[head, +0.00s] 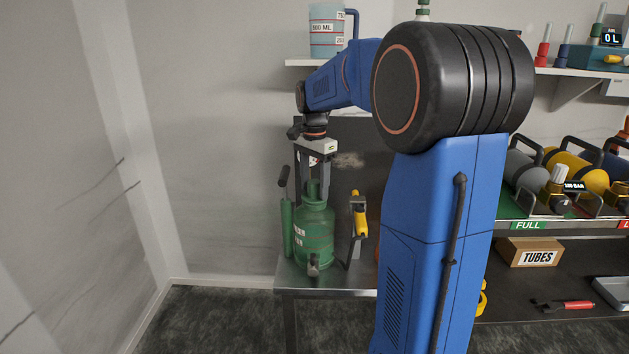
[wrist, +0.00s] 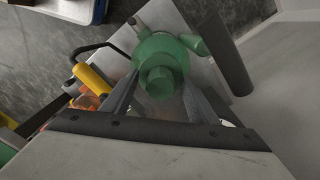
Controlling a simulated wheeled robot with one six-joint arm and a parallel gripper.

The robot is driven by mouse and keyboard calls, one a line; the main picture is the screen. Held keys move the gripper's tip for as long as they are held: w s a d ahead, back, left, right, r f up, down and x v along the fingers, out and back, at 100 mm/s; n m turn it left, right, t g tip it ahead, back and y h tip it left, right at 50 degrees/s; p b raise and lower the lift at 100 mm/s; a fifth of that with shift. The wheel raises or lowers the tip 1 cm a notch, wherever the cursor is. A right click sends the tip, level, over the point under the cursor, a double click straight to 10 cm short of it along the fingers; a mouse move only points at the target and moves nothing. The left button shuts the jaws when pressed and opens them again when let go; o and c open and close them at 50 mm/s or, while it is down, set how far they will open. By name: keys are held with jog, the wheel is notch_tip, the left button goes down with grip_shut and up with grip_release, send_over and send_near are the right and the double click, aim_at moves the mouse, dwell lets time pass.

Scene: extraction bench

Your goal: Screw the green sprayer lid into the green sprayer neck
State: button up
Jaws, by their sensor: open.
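The green sprayer (head: 314,240) stands upright on the metal bench, with its narrow green top part (head: 313,190) between my fingers. My gripper (head: 313,196) points straight down over it, with one finger on each side. In the wrist view the green faceted lid (wrist: 158,83) shows between the fingertips of my gripper (wrist: 159,80), over the round green shoulder (wrist: 150,48). The fingers are apart and I see a gap beside the lid. The lid appears to sit at the neck; the neck itself is hidden, so I cannot tell how deep the lid is.
A green tube with a dark handle (head: 287,228) stands close at the sprayer's left. A yellow-handled tool (head: 359,215) stands at its right. A shelf with a measuring jug (head: 327,32) is above. A TUBES box (head: 530,252) is at the right. The floor at left is clear.

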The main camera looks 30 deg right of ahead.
notch_tip(320, 180, up, 17)
jog(key=shift+r, duration=0.15)
dwell(0.5)
jog(key=s+a+f+n+t, duration=0.1)
jog(key=s+a+f+n, duration=0.4)
jog(key=s+f, duration=0.3)
jog(key=s+a+f+n+t, duration=0.2)
jog(key=s+a+f+n, duration=0.3)
jog(key=s+f, duration=0.3)
jog(key=s+a+f+n+t, duration=0.1)
jog(key=s+a+f+n, duration=0.4)
jog(key=s, duration=0.9)
notch_tip(320, 180, down, 3)
jog(key=shift+a+r+n+t, duration=0.1)
jog(key=shift+a+n+t, duration=0.3)
jog(key=shift+n, duration=0.1)
jog(key=shift+c, duration=0.2)
